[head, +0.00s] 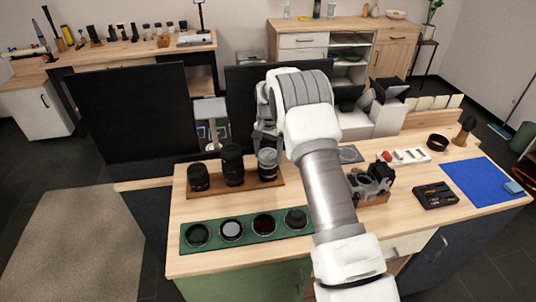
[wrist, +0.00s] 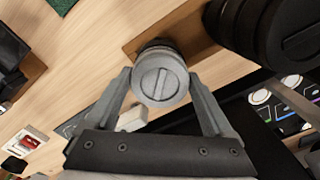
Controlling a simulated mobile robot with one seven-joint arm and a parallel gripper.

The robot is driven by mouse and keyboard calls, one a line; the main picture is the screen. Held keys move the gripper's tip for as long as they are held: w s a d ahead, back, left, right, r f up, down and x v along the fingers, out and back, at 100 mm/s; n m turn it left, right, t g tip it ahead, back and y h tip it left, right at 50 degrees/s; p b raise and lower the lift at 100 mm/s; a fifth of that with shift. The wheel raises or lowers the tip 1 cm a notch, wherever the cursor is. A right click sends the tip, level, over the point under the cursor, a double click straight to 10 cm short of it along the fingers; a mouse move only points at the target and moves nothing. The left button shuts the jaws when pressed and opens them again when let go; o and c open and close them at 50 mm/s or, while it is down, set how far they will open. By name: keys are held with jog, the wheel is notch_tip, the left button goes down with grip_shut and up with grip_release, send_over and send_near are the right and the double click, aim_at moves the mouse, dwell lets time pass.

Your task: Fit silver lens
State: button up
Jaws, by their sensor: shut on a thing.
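The silver lens (head: 268,162) is at the right end of the wooden lens rack (head: 235,190), upright. In the wrist view its silver slotted cap (wrist: 160,85) sits between the two fingers. My gripper (wrist: 160,72) is shut on the silver lens from above; in the head view my gripper (head: 266,138) is partly hidden by my wrist. I cannot tell whether the lens base still touches the rack.
Two black lenses (head: 232,165) stand left of the silver one on the rack. A green tray (head: 215,243) with several round filters lies in front. A black case (head: 435,195) and a blue mat (head: 482,185) are at right. Dark screens (head: 137,112) stand behind.

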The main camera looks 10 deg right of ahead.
jog(key=shift+s+f+b, duration=0.1)
jog(key=shift+f+b, duration=0.3)
jog(key=shift+f, duration=0.2)
dwell(1.8)
jog(key=shift+m, duration=2.5)
jog(key=shift+f+b, duration=0.15)
jog(key=shift+b, duration=0.15)
